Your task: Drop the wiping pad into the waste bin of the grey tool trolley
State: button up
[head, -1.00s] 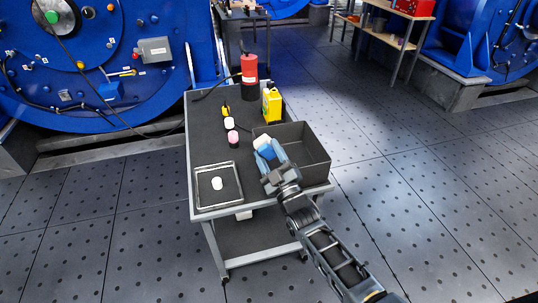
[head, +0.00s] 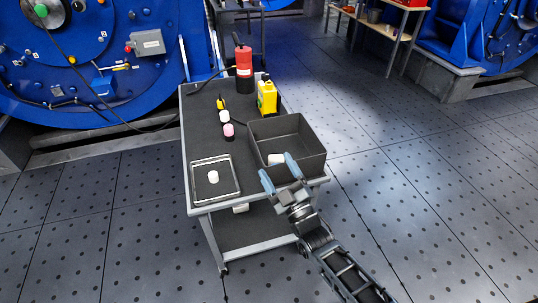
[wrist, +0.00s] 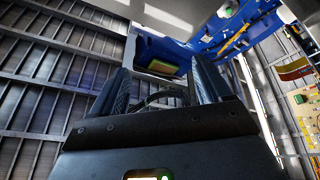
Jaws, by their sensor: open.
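The waste bin (head: 306,135) is the dark open box at the right front of the grey tool trolley (head: 202,132). The wiping pad (head: 276,159) shows as a small white patch inside the bin, at its near left part, seen between my fingers. Whether it lies flat on the bin floor is hard to tell. My gripper (head: 275,163) is open, with its blue-grey fingers spread over the near left rim of the bin. The wrist view shows the space between the fingers (wrist: 160,82) empty.
A shallow tray (head: 235,187) with a white piece (head: 213,177) lies left of the bin. Blue machines (head: 90,60) stand at the back. The floor at right is clear.

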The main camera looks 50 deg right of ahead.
jog(key=s+a+r+m+g+y, duration=0.1)
jog(key=s+a+y, duration=0.1)
jog(key=s+a, duration=0.6)
jog(key=s+a+r+g+y, duration=0.1)
jog(key=s+a+y, duration=0.3)
jog(key=s, duration=0.6)
jog(key=s+a+r+m+g+y, duration=0.2)
jog(key=s+a+r, duration=0.5)
jog(key=s+r, duration=0.5)
jog(key=shift+s+a+g+y, duration=0.15)
jog(key=shift+a+g+y, duration=0.2)
jog(key=shift+g, duration=0.35)
notch_tip(320, 180, up, 3)
jog(key=p, duration=0.3)
jog(key=shift+r, duration=0.15)
